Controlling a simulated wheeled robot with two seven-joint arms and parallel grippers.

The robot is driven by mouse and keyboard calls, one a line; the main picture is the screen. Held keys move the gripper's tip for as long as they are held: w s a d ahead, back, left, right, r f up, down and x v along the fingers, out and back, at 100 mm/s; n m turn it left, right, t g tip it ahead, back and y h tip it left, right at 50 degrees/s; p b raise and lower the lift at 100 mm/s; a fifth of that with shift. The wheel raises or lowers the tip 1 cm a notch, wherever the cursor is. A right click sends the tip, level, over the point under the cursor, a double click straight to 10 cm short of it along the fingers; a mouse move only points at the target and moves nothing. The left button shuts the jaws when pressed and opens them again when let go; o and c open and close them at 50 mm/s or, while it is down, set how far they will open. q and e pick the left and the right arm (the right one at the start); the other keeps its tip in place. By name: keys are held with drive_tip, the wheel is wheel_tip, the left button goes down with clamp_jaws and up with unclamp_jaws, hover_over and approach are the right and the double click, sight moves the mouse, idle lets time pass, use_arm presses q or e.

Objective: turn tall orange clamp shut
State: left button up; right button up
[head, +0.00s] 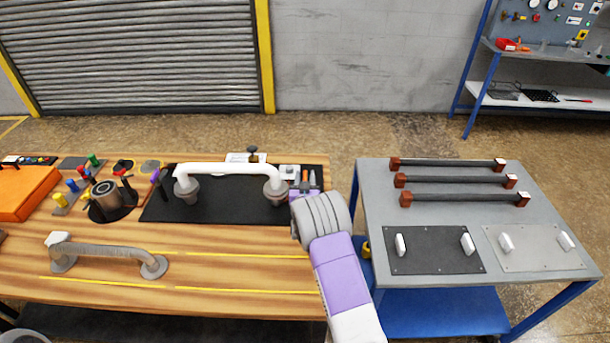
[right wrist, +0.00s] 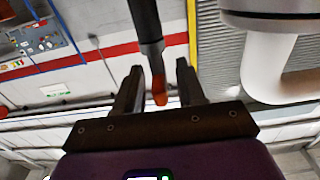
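The tall orange clamp (right wrist: 160,90) shows in the right wrist view as a dark rod with an orange tip. It lies between the two fingers of my right gripper (right wrist: 159,68), with visible gaps on both sides, so the gripper is open around it. In the head view a small orange piece (head: 312,178) shows at the right end of the white pipe, just beyond my right gripper (head: 300,196). My wrist hides much of that spot. My left gripper is not in view.
A white bent pipe (head: 228,169) on grey flanges stands on a black mat (head: 225,212) close to my right gripper. A grey handle-shaped pipe (head: 105,252) lies on the wooden bench (head: 210,285). A grey cart (head: 440,215) with several bars stands at right.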

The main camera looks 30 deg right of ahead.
drive_tip(key=shift+x, duration=1.05)
drive_tip(key=shift+c, duration=0.4)
clamp_jaws()
